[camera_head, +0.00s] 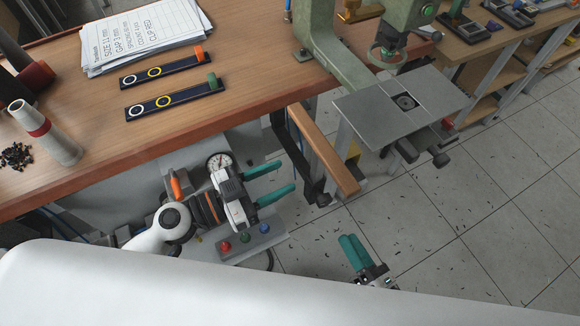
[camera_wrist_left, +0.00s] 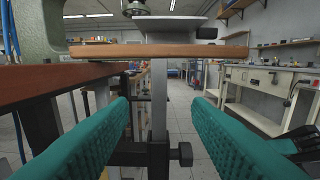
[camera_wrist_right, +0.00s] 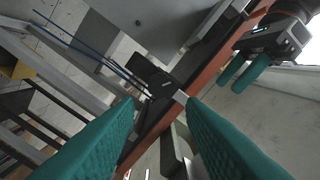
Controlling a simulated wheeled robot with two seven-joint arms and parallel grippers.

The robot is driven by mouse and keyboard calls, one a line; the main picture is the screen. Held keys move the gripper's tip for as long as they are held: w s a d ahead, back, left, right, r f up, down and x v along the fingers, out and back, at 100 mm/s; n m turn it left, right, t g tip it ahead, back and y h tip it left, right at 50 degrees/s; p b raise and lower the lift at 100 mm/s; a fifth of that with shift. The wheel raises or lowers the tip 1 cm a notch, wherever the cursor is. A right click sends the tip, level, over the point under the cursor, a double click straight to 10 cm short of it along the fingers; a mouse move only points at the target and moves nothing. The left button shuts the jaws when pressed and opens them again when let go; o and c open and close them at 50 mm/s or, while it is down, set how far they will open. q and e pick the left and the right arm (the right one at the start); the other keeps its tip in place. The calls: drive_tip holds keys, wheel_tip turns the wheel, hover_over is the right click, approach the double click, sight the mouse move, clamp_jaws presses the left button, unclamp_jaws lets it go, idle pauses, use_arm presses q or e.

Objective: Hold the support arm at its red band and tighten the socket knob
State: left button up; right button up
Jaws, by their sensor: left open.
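I cannot pick out a support arm with a red band for certain. In the left wrist view a grey upright post (camera_wrist_left: 158,105) stands between the fingers, with a black clamp and a dark knob (camera_wrist_left: 184,154) low on it; I cannot tell if this is the socket knob. My left gripper (camera_head: 283,180) is open and empty, in front of the bench near a black bracket (camera_head: 315,190). My right gripper (camera_head: 350,246) is below and to the right, over the floor. Its fingers (camera_wrist_right: 161,110) stand apart with nothing between them.
The wooden bench (camera_head: 250,75) carries papers, two dark strips and a grey cone with a red band (camera_head: 50,133). A machine with a grey table (camera_head: 440,85) stands right.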

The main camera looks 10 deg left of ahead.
sight(328, 142)
use_arm(q)
drive_tip(key=x, duration=1.1)
drive_tip(key=shift+w+d, duration=0.25)
clamp_jaws()
drive_tip(key=c, duration=0.6)
unclamp_jaws()
drive_tip(key=shift+c, duration=0.2)
clamp_jaws()
drive_tip(key=shift+r, duration=0.1)
drive_tip(key=shift+r+p, duration=2)
drive_tip(key=shift+r, duration=0.35)
drive_tip(key=shift+b, duration=0.35)
